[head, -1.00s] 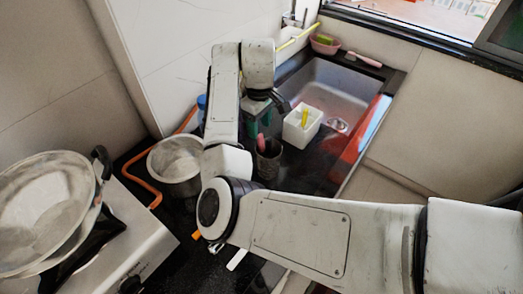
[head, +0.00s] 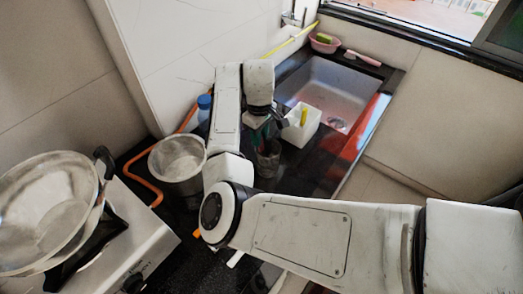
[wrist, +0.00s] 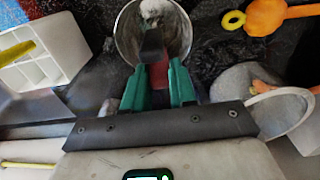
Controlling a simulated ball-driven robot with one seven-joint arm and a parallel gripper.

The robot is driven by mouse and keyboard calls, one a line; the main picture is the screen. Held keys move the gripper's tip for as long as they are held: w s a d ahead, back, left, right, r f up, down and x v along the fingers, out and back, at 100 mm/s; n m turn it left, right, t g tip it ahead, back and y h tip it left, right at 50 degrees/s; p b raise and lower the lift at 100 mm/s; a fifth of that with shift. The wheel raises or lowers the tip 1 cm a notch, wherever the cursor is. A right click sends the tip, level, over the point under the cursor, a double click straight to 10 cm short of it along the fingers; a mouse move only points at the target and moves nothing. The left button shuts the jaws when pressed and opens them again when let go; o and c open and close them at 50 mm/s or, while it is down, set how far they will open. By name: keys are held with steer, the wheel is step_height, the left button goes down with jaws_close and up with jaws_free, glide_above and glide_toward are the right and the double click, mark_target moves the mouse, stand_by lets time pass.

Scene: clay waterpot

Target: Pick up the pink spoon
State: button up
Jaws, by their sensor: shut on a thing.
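The pink spoon (wrist: 158,74) shows in the wrist view as a reddish-pink piece between the green fingers of my gripper (wrist: 157,88). The fingers are closed on it from both sides. A dark part lies just beyond it, over the mouth of a round metal cup (wrist: 128,30). In the head view the cup (head: 268,163) stands on the black counter, with my gripper (head: 262,124) right above it. My arm and gripper hide the spoon there. Whether the spoon's lower end is still inside the cup, I cannot tell.
A white caddy (head: 299,133) with a yellow item stands right of the cup, by the sink (head: 340,88). A metal pot (head: 178,158) and a blue bottle (head: 204,102) are to the left. A pan (head: 45,205) rests on the stove (head: 140,235). An orange utensil (wrist: 265,17) lies near the cup.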

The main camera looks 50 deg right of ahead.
jaws_close()
